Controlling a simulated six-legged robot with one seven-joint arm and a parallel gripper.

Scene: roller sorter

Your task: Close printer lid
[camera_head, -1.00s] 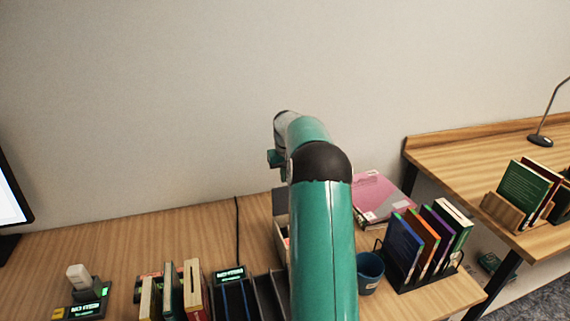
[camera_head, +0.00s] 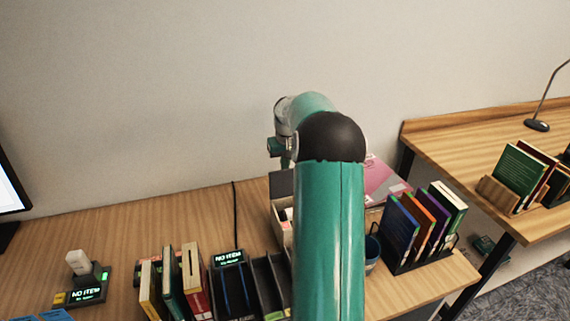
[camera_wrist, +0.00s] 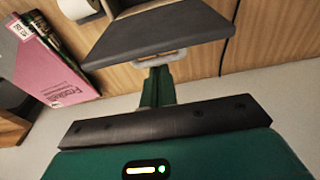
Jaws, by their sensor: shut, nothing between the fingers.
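The printer (camera_head: 279,222) is a light box on the desk, partly hidden behind my arm. Its dark grey lid (camera_head: 281,185) stands raised at its back, near the wall. In the wrist view the lid (camera_wrist: 160,38) is a broad dark panel just ahead of my fingers. My gripper (camera_head: 286,162) is over the top edge of the lid. In the wrist view my gripper (camera_wrist: 161,58) is shut and empty, with its fingertips close to the lid's edge. I cannot tell whether they touch it.
A pink book (camera_head: 383,182) lies right of the printer. Books (camera_head: 172,284) and a dark sorter (camera_head: 268,286) stand in front.

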